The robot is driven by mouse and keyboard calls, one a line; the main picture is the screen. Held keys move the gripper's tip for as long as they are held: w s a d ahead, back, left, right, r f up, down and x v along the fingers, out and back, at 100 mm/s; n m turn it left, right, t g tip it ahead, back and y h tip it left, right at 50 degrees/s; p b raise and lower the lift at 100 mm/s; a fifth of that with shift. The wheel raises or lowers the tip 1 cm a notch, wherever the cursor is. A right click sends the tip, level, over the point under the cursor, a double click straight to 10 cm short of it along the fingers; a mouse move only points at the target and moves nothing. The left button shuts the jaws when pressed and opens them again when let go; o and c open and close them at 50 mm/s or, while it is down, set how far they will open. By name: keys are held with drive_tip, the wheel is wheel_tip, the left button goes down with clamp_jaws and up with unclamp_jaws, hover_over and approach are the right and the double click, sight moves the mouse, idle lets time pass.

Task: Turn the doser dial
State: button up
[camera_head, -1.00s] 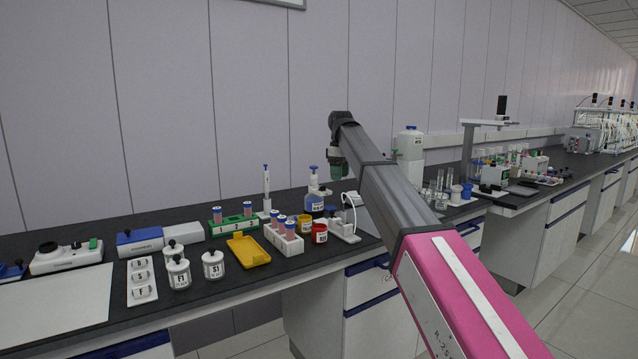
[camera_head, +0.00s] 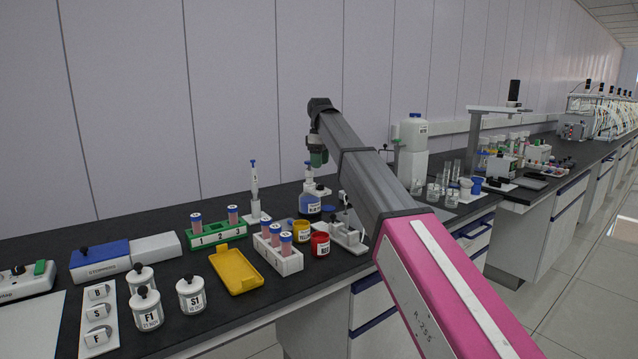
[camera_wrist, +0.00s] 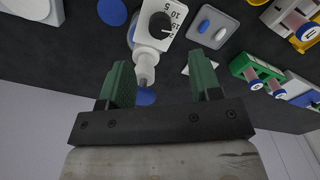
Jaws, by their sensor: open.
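The doser is a white bottle-top unit on a blue-filled bottle (camera_head: 310,206) on the black bench. In the wrist view its black round dial (camera_wrist: 160,25) shows at the top, on a white face with numbers such as 5 and 10. The doser's white nozzle (camera_wrist: 146,68) points down the picture between the green fingers. My gripper (camera_wrist: 161,78) is open and empty. In the head view my gripper (camera_head: 318,152) hangs just above the doser's top, which it partly covers. I cannot tell whether the fingers touch the doser.
A pipette on a stand (camera_head: 254,190), a green tube rack (camera_head: 217,236), a white tube rack (camera_head: 279,257), a yellow jar (camera_head: 302,230) and a red jar (camera_head: 320,244) stand close by. A yellow tray (camera_head: 236,271) lies in front. A large white bottle (camera_head: 413,150) stands behind on the right.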

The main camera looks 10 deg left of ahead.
sight(320, 184)
wheel_tip(320, 184, down, 8)
drive_tip(key=shift+f, duration=0.1)
idle(0.4)
drive_tip(key=c, duration=0.9)
drive_tip(key=shift+c, duration=0.2)
